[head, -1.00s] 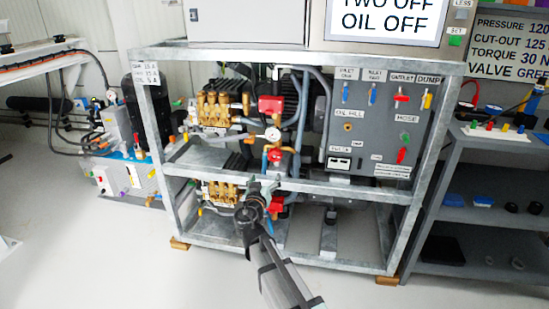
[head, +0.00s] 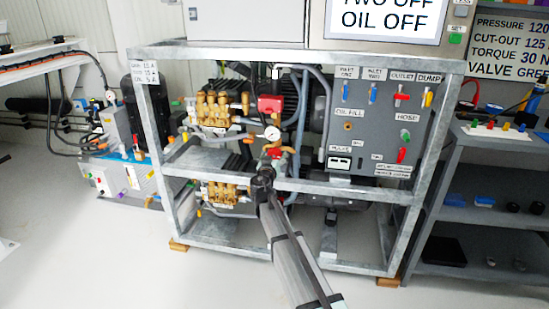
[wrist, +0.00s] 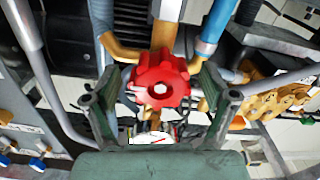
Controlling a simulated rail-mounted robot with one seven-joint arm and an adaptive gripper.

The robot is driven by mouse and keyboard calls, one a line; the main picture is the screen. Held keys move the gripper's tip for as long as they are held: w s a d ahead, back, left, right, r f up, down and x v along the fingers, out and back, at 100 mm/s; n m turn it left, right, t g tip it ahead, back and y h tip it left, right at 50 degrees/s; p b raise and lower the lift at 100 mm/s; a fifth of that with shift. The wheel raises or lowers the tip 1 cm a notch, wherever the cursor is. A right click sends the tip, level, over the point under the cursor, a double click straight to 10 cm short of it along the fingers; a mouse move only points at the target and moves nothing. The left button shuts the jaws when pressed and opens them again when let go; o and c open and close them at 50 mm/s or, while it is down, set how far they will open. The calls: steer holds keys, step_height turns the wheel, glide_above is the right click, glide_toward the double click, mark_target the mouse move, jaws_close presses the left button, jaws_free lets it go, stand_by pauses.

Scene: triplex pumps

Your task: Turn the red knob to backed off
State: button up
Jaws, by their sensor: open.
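The red knob (wrist: 160,80) is a lobed handwheel with a pale centre, in the middle of the wrist view. My gripper (wrist: 160,92) is open, with one finger to the left of the knob and one to the right. Gaps show between the knob and both fingers, and I cannot tell how far the fingers reach along it. In the head view the red knob (head: 275,153) shows just above the end of my arm, partly covered. My gripper (head: 268,168) is inside the frame's front opening there, its fingers hard to make out.
A pressure gauge (head: 272,133) sits just above the knob; brass pump heads (head: 218,108) are to its left. Grey pipes and hoses run close by. The steel frame's crossbar (head: 340,186) passes by my arm. A grey valve panel (head: 375,125) stands to the right.

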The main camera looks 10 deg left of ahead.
steer(key=shift+w, duration=0.1)
steer(key=shift+c, duration=0.3)
steer(key=c, duration=1.1)
steer(key=shift+n, duration=0.3)
steer(key=n+b, duration=0.2)
steer(key=n, duration=0.5)
steer(key=shift+r+n, duration=0.1)
steer(key=shift+n, duration=0.3)
steer(key=n+p, duration=0.1)
steer(key=n, duration=0.4)
steer(key=shift+d+r, duration=0.1)
steer(key=shift+w+n+p, duration=0.1)
steer(key=shift+n+p, duration=0.75)
steer(key=shift+n, duration=1.45)
